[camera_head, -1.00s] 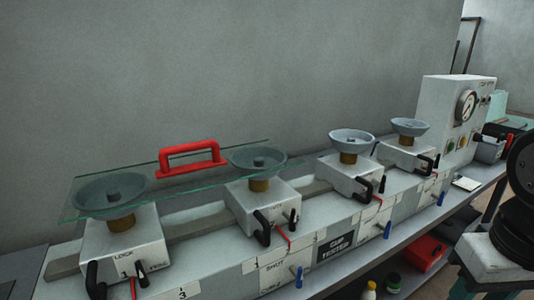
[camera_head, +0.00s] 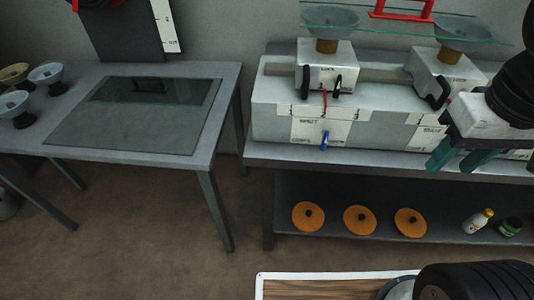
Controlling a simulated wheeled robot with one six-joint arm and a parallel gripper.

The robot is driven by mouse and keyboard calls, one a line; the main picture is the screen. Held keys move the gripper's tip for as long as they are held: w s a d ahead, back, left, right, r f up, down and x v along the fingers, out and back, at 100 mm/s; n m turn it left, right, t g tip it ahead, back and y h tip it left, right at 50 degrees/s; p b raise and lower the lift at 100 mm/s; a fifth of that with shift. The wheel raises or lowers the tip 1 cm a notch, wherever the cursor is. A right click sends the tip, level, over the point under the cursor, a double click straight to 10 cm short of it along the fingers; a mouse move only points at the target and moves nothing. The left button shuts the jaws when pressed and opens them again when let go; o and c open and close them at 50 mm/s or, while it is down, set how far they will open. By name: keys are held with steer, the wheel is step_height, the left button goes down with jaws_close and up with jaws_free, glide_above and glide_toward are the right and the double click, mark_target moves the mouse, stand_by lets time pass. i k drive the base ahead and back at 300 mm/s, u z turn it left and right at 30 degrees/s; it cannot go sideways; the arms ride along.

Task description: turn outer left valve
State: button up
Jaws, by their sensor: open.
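A small blue valve handle (camera_head: 325,142) hangs upright on the front face of the grey test bench (camera_head: 275,125), below its leftmost cup station. A white label surrounds the blue handle. My gripper (camera_head: 452,163) is at the right, in front of the bench, with teal fingers apart and empty. It is well to the right of the blue handle and not touching it. Other blue handles are not visible now; my arm covers part of the bench.
The lower shelf (camera_head: 340,190) holds several orange discs, a white bottle (camera_head: 478,221) and a green-labelled jar (camera_head: 510,226).

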mark_target(325, 135)
steer(key=z, duration=1.05)
steer(key=k, duration=1.05)
steer(key=u, duration=0.9)
